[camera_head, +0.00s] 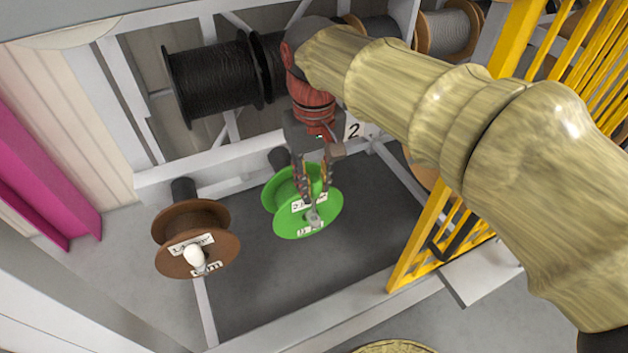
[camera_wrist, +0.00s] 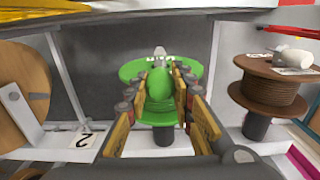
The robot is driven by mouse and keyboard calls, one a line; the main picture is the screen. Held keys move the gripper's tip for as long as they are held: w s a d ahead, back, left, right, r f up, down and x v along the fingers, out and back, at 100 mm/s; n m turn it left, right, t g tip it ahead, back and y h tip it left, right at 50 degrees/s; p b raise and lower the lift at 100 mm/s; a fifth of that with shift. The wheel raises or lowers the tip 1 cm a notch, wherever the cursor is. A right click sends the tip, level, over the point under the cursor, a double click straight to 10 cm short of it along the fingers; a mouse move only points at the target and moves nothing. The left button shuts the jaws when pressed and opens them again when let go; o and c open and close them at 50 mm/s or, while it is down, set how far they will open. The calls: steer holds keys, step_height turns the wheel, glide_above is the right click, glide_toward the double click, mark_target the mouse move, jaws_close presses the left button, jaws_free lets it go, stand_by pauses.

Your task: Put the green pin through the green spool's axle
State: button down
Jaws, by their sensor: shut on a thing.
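The green spool (camera_head: 287,220) sits in the lower bay of the rack. Its flange with white labels faces outward, and a grey metal axle end (camera_head: 314,217) stands out at its middle. It also shows in the wrist view (camera_wrist: 133,72), with the grey axle end (camera_wrist: 160,51) beyond my fingertips. My gripper (camera_head: 314,190) is in front of the spool, pointing down toward the axle end.
A brown spool (camera_head: 172,222) with a white knob (camera_head: 194,256) stands to the left. Black cable reels (camera_head: 212,77) hang above. A yellow barrier (camera_head: 420,240) stands close on the right. White rack beams (camera_head: 330,305) frame the bay.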

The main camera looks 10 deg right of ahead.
mark_target(314, 206)
steer(key=shift+f+b, duration=2.05)
steer(key=shift+f, duration=0.2)
steer(key=shift+f+b, duration=0.45)
steer(key=shift+f, duration=1.25)
steer(key=c, duration=1.6)
jaws_free()
steer(key=shift+o, duration=0.7)
steer(key=shift+r, duration=0.15)
step_height(314, 206, up, 12)
steer(key=shift+f, duration=0.15)
